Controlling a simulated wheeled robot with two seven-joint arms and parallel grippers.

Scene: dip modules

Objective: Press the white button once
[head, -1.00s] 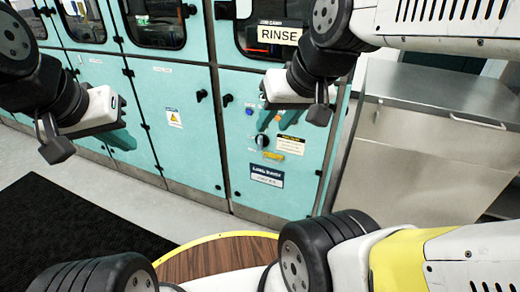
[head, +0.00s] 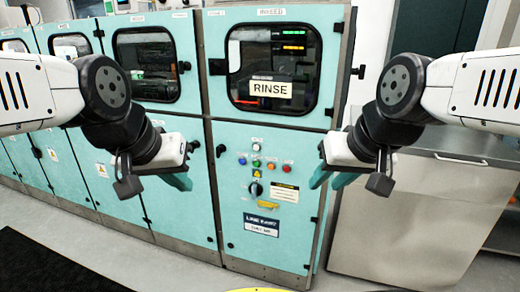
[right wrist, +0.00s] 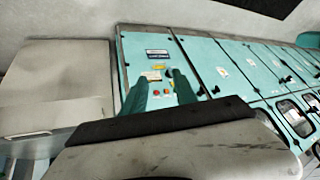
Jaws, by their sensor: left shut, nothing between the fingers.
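The white button (head: 256,147) is small and round, at the top of the button cluster on the teal RINSE cabinet's lower panel (head: 235,205). Blue, green, orange and red buttons sit in a row just below it. My left gripper (head: 183,181) is shut and empty, left of the cluster and apart from it. My right gripper (head: 328,182) has teal fingers and is right of the cluster, apart from it. In the right wrist view its fingers (right wrist: 160,86) are spread with nothing between them, and the panel buttons show beyond. The white button is too small to pick out there.
A dark selector knob (head: 256,189) and a yellow label sit under the buttons. The RINSE window (head: 270,68) is above. A metal cabinet (head: 410,215) stands to the right, more teal cabinets to the left. A black mat (head: 40,265) lies on the floor.

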